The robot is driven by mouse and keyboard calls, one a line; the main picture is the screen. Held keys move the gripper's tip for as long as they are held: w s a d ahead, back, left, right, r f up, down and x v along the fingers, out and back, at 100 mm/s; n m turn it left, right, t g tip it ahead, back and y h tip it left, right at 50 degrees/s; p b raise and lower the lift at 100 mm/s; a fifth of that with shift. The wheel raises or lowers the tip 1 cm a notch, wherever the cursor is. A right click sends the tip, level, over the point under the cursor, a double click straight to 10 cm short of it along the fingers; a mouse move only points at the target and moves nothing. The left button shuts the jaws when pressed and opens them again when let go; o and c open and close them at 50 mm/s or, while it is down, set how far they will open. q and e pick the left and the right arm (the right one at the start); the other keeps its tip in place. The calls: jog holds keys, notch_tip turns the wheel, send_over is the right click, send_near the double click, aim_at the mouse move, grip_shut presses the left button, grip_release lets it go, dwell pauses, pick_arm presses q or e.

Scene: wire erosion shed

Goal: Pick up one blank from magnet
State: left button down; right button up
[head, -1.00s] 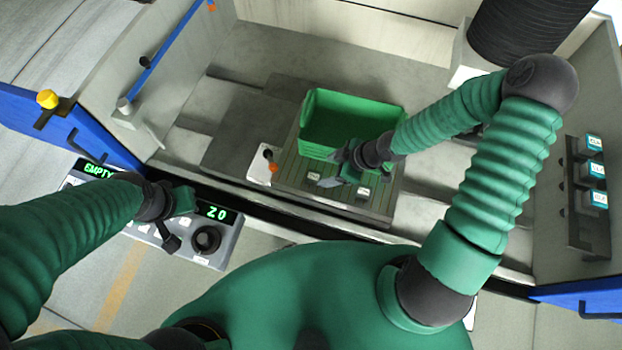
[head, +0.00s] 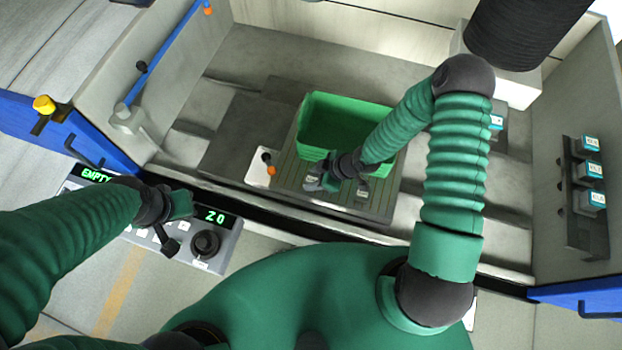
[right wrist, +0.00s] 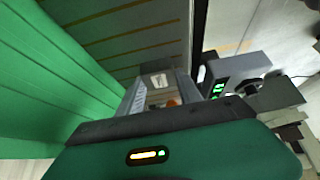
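The magnet is a grey grooved block (head: 385,192) in the middle of the machine bed. One small grey blank with a pale label (head: 363,192) lies near its front right. Another blank shows ahead of my right gripper in the right wrist view (right wrist: 156,81); in the head view the gripper mostly hides it. My right gripper (head: 320,183) is low over the block's front left, its fingers apart on either side of that blank in the wrist view (right wrist: 157,92). Contact cannot be told. My left gripper (head: 179,224) is open and empty above the control panel.
A green bin (head: 345,108) stands on the back of the block, close beside my right gripper. An orange-tipped lever (head: 268,160) is at the block's left. The control panel (head: 225,240) reads EMPTY and 20. Teal-labelled pieces (head: 590,172) hang on the right wall.

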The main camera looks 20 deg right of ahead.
jog(key=shift+d, duration=0.2)
grip_shut()
